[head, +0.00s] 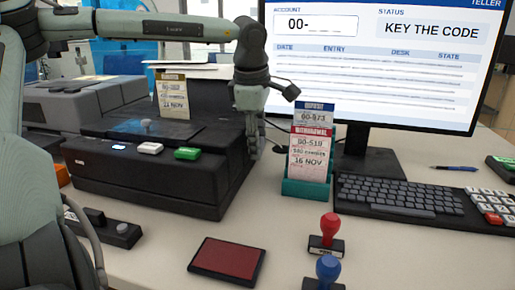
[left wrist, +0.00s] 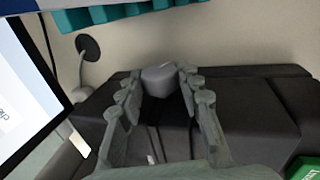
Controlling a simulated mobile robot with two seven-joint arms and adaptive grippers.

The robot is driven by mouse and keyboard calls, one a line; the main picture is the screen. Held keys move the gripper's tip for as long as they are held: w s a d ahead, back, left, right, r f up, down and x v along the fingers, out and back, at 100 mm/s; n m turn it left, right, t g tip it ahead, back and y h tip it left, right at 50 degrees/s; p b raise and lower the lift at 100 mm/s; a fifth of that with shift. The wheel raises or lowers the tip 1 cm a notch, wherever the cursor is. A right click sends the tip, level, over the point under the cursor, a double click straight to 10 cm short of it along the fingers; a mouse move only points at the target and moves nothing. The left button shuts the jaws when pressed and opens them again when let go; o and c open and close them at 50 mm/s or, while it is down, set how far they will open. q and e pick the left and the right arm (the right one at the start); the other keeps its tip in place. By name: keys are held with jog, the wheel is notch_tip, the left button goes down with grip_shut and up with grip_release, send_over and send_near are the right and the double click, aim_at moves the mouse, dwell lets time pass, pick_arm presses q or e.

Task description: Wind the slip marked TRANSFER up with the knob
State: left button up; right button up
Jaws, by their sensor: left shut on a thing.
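A slip with a tan header (head: 172,95) stands upright out of the back of the black printer (head: 150,180); its header is too small to read, with 14 NOV below. My left gripper (head: 257,150) is at the printer's right side, pointing down. In the left wrist view its fingers (left wrist: 160,105) are closed around a grey knob (left wrist: 160,78) on the side of the dark printer body. The knob is hidden by the fingers in the head view. My right gripper is not in view.
A teal rack (head: 305,189) with a blue-headed slip and a red WITHDRAWAL slip stands just right of the gripper. A red ink pad (head: 228,261), red stamp (head: 327,236) and blue stamp (head: 326,272) lie in front. The monitor (head: 380,70) reads KEY THE CODE; a keyboard (head: 400,203) is right.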

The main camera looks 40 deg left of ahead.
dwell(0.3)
pick_arm(q)
jog(key=o, duration=1.2)
jog(key=shift+c, duration=0.2)
jog(key=v, duration=1.2)
jog(key=shift+s+d+f, duration=0.1)
jog(key=shift+d, duration=0.1)
